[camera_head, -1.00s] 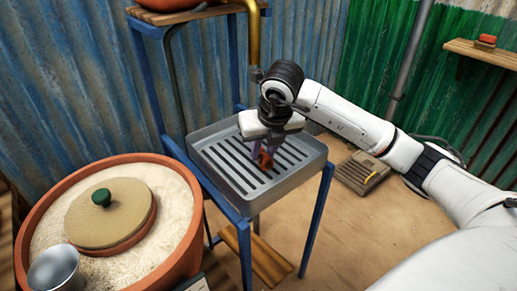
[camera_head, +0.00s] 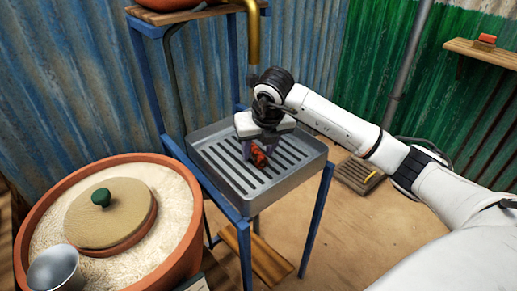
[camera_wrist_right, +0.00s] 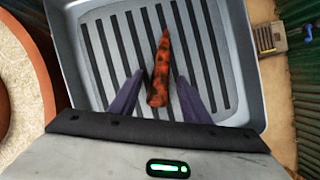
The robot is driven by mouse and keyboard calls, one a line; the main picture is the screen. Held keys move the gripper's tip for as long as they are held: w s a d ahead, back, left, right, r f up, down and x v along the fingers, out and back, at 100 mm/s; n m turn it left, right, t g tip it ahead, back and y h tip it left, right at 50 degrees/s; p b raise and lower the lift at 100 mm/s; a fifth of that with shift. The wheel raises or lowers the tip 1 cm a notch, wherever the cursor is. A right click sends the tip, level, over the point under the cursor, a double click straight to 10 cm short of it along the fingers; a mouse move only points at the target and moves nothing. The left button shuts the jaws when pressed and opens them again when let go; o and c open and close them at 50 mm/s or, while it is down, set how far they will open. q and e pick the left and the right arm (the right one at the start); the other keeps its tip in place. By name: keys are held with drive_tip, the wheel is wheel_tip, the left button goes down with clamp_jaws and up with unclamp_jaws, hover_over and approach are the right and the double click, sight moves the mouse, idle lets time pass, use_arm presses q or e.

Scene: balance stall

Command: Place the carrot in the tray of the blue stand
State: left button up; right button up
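The carrot (camera_head: 259,156), orange-red with dark patches, lies on the slotted floor of the grey tray (camera_head: 295,178) on the blue stand (camera_head: 313,222). My right gripper (camera_head: 257,151) is low over the tray, its fingers on either side of the carrot. In the right wrist view the gripper (camera_wrist_right: 160,77) is open, with a gap between each finger and the carrot (camera_wrist_right: 161,72). The carrot's tip points away from the palm there, over the dark slots of the tray (camera_wrist_right: 75,75). My left gripper is not in view.
A large terracotta pot (camera_head: 185,240) holds pale grain, a lid with a green knob (camera_head: 101,197) and a metal cup (camera_head: 55,268), close left of the stand. A brass pipe (camera_head: 253,35) hangs behind my gripper. A wooden shelf (camera_head: 483,52) is at right.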

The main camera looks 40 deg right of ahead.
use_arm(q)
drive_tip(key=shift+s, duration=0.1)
use_arm(e)
drive_tip(key=shift+r, duration=0.3)
use_arm(q)
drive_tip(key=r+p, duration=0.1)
drive_tip(key=p, duration=0.1)
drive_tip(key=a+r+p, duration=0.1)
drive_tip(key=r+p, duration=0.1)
drive_tip(key=p, duration=0.1)
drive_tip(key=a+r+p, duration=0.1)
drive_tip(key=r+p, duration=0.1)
drive_tip(key=p, duration=0.1)
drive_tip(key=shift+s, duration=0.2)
use_arm(e)
drive_tip(key=v, duration=1.1)
drive_tip(key=shift+r, duration=0.25)
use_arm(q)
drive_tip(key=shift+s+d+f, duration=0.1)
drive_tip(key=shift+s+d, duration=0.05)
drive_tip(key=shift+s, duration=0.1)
use_arm(e)
drive_tip(key=shift+s, duration=0.15)
drive_tip(key=shift+c, duration=0.3)
